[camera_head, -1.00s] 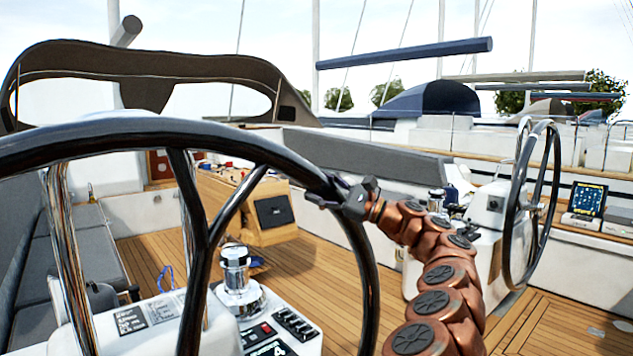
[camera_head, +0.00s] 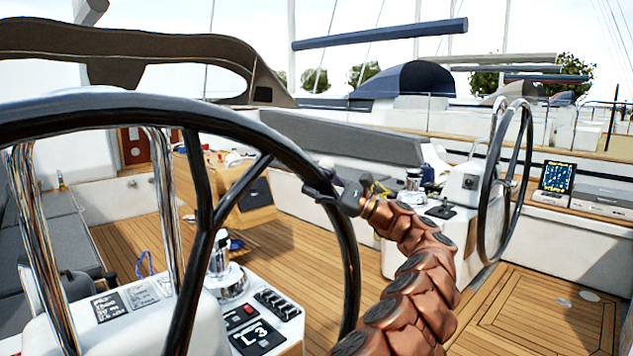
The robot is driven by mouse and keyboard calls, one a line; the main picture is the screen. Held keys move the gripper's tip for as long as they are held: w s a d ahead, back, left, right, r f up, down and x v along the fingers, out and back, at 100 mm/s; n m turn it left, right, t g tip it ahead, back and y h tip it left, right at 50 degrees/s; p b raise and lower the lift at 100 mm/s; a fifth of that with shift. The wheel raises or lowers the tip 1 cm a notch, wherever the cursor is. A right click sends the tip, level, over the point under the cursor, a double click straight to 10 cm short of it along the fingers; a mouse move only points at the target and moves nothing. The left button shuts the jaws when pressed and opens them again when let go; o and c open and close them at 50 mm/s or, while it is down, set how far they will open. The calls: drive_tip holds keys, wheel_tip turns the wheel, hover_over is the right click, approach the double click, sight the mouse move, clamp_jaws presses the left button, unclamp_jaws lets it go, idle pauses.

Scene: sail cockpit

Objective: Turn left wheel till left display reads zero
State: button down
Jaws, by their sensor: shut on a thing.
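The left wheel (camera_head: 352,270) is a large dark glossy ring with dark spokes, close in the foreground. My gripper (camera_head: 335,190) is shut on its rim at the upper right, at the end of my copper-coloured arm. The fingertips are dark and partly blend with the rim. The lower part of the wheel is out of view.
A second dark wheel (camera_head: 484,190) stands at the right by a white pedestal. A chrome winch (camera_head: 228,279) and black switches (camera_head: 277,303) are near the display. Chrome rails (camera_head: 40,240) stand at the left. The wooden deck (camera_head: 530,300) at the lower right is clear.

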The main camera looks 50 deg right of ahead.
drive_tip(key=shift+s+d+r, duration=0.1)
drive_tip(key=shift+d+r, duration=0.15)
drive_tip(key=c, duration=0.8)
unclamp_jaws()
drive_tip(key=o, duration=0.4)
drive_tip(key=shift+d+f, duration=0.1)
drive_tip(key=shift+c, duration=0.2)
drive_tip(key=shift+f, duration=0.1)
drive_tip(key=v, duration=1.1)
drive_tip(key=shift+s+d+f, duration=0.1)
drive_tip(key=shift+s+f, duration=0.1)
drive_tip(key=shift+s, duration=0.15)
